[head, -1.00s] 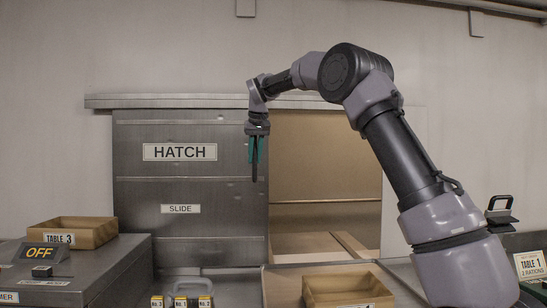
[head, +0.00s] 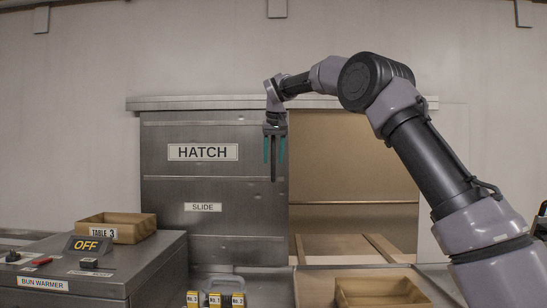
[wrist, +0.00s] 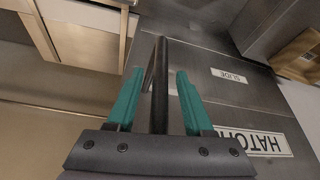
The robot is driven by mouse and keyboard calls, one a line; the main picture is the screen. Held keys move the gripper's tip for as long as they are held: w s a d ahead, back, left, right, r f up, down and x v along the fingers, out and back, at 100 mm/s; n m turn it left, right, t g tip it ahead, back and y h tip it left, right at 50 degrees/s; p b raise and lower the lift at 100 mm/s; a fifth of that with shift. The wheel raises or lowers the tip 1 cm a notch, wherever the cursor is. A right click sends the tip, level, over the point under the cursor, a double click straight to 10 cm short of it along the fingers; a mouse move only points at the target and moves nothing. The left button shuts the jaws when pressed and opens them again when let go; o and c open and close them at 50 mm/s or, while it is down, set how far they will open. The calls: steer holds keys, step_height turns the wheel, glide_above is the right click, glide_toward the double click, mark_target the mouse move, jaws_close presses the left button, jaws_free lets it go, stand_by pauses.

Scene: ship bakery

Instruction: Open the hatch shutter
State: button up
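The hatch shutter (head: 215,225) is a grey metal sliding panel with HATCH and SLIDE labels. In the head view it covers the left part of the hatch, with the opening (head: 350,165) clear to its right. A dark upright bar handle (head: 273,170) stands near its right edge. My gripper (head: 274,150) hangs over the handle, its teal fingers one on each side. In the wrist view the handle (wrist: 159,85) runs between the fingers of my gripper (wrist: 160,85), with narrow gaps visible, so the fingers look open around it. The shutter's labels show upside down there.
A bun warmer (head: 150,262) with an OFF sign and a Table 3 box (head: 135,227) stands at left. Small numbered yellow items (head: 215,299) and an open box (head: 380,290) are on the counter in front. A rail (head: 210,103) runs above the shutter.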

steer(key=v, duration=1)
steer(key=shift+r, duration=0.35)
